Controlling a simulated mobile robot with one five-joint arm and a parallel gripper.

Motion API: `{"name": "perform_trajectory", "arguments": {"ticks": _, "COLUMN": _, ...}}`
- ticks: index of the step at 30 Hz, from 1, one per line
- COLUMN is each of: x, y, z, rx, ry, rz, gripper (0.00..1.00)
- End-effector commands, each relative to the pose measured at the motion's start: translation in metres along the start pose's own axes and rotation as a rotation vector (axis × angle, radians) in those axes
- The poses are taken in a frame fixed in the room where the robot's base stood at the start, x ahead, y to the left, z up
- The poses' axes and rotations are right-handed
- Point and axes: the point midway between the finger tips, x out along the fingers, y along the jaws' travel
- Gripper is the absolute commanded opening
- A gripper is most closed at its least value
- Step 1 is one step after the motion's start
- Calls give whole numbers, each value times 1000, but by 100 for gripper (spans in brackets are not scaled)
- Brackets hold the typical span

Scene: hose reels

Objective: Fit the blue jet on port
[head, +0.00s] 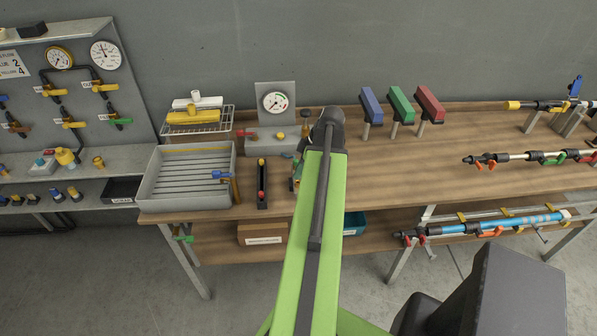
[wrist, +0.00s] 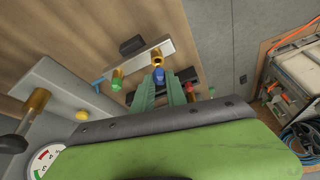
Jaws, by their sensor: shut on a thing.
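In the wrist view, the green fingers of my gripper (wrist: 160,92) are shut on the small blue jet (wrist: 158,76). A brass piece (wrist: 157,59) shows just beyond the jet; I cannot tell whether they touch. A pale bar (wrist: 137,64) with a green-tipped brass fitting (wrist: 117,76) lies beyond the fingers. At the left of the wrist view is a grey block with a brass fitting (wrist: 38,101) and a yellow knob (wrist: 82,115). In the head view, my arm hides most of my gripper and the jet, beside the gauge stand (head: 275,98).
A grey slatted tray (head: 155,190) and a narrow black holder (head: 262,193) stand left of my arm. Blue, green and red blocks (head: 402,104) stand at the back. Hose lances (head: 535,157) lie at the right. The bench between is clear.

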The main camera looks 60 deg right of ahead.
Motion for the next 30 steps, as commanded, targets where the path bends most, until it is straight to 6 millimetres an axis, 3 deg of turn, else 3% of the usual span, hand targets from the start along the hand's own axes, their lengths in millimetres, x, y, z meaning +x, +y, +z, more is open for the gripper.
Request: {"name": "perform_trajectory", "arguments": {"ticks": 30, "x": 15, "y": 0, "z": 5, "rx": -2, "ry": 0, "rz": -1, "gripper": 0}}
